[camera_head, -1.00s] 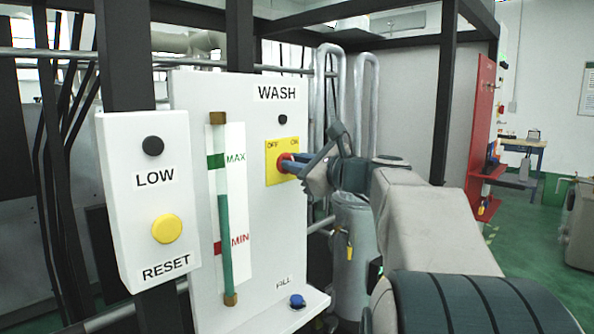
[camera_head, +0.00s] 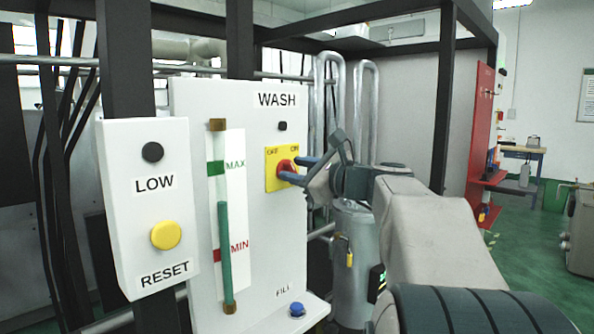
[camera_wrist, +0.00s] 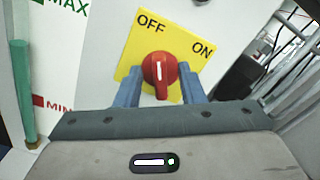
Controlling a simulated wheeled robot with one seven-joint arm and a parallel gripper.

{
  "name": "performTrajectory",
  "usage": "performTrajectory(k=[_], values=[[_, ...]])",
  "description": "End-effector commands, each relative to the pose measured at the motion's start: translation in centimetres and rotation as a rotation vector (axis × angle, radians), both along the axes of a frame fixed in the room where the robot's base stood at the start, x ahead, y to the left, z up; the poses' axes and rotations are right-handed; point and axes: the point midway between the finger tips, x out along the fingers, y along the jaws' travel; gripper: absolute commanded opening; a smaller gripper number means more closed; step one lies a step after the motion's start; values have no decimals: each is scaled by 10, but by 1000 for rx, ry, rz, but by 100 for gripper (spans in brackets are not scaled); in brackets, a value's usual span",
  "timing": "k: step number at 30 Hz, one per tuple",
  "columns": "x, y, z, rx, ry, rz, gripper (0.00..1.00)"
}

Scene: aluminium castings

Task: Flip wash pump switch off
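The wash pump switch is a red rotary knob (camera_head: 286,168) on a yellow OFF/ON plate (camera_head: 271,181), mounted on the white WASH panel (camera_head: 259,225). In the wrist view the knob (camera_wrist: 158,70) shows a white line that points roughly toward the OFF mark, which is at upper left; ON is at right. My gripper (camera_head: 300,169) is at the knob. Its two blue fingers (camera_wrist: 160,88) are apart, one on each side of the knob, with visible gaps between them and it. The fingers do not appear closed on anything.
A white box (camera_head: 118,215) with a LOW lamp and yellow RESET button (camera_head: 166,235) stands left. A sight gauge (camera_head: 223,225) lies left of the switch. A blue FILL button (camera_head: 297,309) is below. Pipes and a grey cylinder (camera_head: 352,260) are behind my gripper.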

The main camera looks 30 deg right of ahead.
Motion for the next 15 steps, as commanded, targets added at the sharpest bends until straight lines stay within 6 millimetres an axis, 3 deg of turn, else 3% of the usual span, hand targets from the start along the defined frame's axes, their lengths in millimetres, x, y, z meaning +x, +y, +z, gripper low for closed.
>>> performTrajectory(k=[15], values=[[-98,-36,0,0,-1,-4,35]])
